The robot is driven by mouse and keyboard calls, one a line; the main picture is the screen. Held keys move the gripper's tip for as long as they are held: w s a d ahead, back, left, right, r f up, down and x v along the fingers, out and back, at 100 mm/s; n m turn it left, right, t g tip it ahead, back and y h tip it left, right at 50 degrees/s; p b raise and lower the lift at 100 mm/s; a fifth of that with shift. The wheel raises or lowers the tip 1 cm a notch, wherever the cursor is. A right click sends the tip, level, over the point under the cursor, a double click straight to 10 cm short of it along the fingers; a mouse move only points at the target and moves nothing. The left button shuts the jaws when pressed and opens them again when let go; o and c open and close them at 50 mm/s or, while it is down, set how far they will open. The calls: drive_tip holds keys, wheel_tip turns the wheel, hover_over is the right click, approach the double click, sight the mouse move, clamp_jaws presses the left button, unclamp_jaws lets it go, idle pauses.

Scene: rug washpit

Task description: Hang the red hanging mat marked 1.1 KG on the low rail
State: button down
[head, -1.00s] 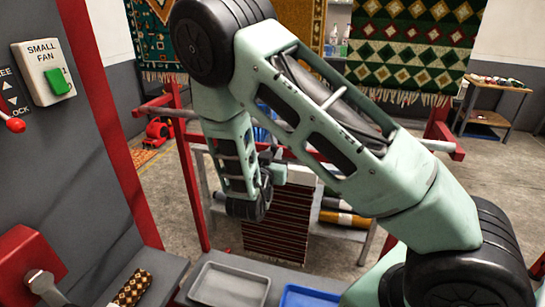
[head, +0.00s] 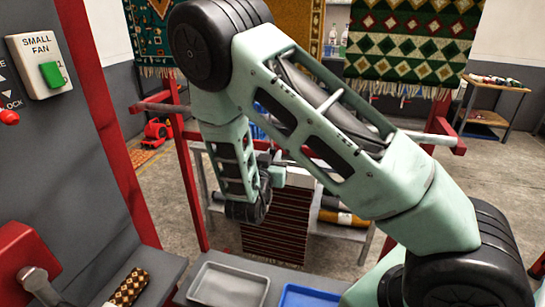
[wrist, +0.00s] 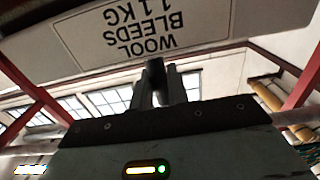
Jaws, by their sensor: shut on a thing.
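The mat (head: 275,230), dark red with narrow stripes, hangs down from a pale header bar (head: 298,177) in the head view. My gripper (head: 272,173) is shut on that bar, partly hidden by my arm. In the wrist view the bar carries an upside-down label (wrist: 130,28) reading WOOL BLEEDS 1.1 KG, with my gripper's fingers (wrist: 156,85) closed against it. A grey rail (head: 430,139) crosses the red frame in the head view, mostly behind my arm. I cannot tell how far the mat is from it, or whether it is the low rail.
Red posts (head: 192,190) stand around the mat. A grey tray (head: 229,285) and a blue tray (head: 310,296) lie in front. A shelf with rolled rugs (head: 343,218) stands behind. A control panel (head: 50,130) is at left; patterned rugs (head: 410,45) hang at the back.

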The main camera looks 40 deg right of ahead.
drive_tip(key=shift+f+b, duration=0.8)
drive_tip(key=shift+f, duration=0.25)
drive_tip(key=c, duration=1.3)
unclamp_jaws()
drive_tip(key=b+v, duration=0.4)
drive_tip(key=v, duration=1.3)
drive_tip(key=shift+s+a+b, duration=0.15)
drive_tip(key=shift+s+b, duration=0.05)
drive_tip(key=shift+b, duration=0.15)
